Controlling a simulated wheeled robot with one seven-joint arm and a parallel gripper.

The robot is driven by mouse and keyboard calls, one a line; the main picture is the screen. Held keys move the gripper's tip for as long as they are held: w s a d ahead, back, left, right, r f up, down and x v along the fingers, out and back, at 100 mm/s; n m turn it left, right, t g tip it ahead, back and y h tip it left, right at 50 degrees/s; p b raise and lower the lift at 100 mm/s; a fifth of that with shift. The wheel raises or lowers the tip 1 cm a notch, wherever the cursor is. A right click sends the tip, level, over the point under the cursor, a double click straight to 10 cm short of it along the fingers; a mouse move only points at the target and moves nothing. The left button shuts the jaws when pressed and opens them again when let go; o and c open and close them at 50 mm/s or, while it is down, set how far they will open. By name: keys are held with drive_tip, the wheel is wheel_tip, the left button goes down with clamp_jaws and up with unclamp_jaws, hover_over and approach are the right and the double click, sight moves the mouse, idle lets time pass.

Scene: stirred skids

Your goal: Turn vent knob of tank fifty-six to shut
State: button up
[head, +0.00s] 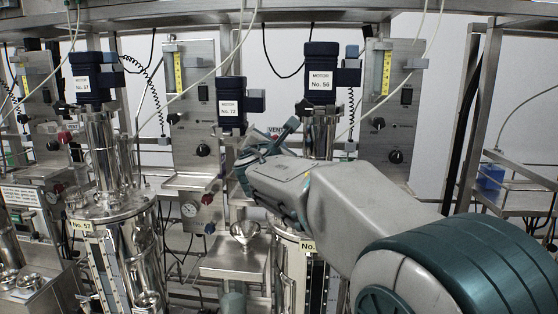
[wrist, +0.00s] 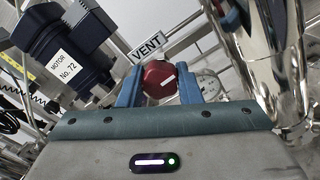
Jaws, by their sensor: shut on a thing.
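A red round vent knob (wrist: 160,80) with a white pointer mark sits under a VENT sign (wrist: 146,48) in the wrist view. My gripper (wrist: 158,86) has its two blue fingers on either side of the knob, shut on it. The white mark runs slanted, rising to the right. My arm hides most of tank fifty-six there, and the knob is hidden.
A pressure gauge (wrist: 208,84) is just right of the knob, and a shiny steel cylinder (wrist: 262,45) stands close on the right. The motor No. 72 (wrist: 68,58) is close on the left. Tank 57 (head: 107,205) stands at the left in the head view.

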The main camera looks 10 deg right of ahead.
drive_tip(key=m+b, duration=0.2)
drive_tip(key=f+m+b, duration=0.1)
drive_tip(key=m+b, duration=0.1)
drive_tip(key=b, duration=0.1)
drive_tip(key=shift+d+m, duration=0.15)
drive_tip(key=shift+m, duration=0.25)
drive_tip(key=m+b, duration=0.5)
drive_tip(key=shift+r+b, duration=0.1)
drive_tip(key=shift+b, duration=0.2)
drive_tip(key=m+b, duration=0.4)
drive_tip(key=m, duration=0.1)
drive_tip(key=shift+m, duration=0.4)
drive_tip(key=m+b, duration=0.2)
drive_tip(key=m, duration=0.1)
drive_tip(key=shift+r+b, duration=0.15)
drive_tip(key=shift+b, duration=0.2)
drive_tip(key=shift+r+m, duration=0.1)
drive_tip(key=shift+m, duration=0.4)
drive_tip(key=o, duration=1)
drive_tip(key=shift+r, duration=0.1)
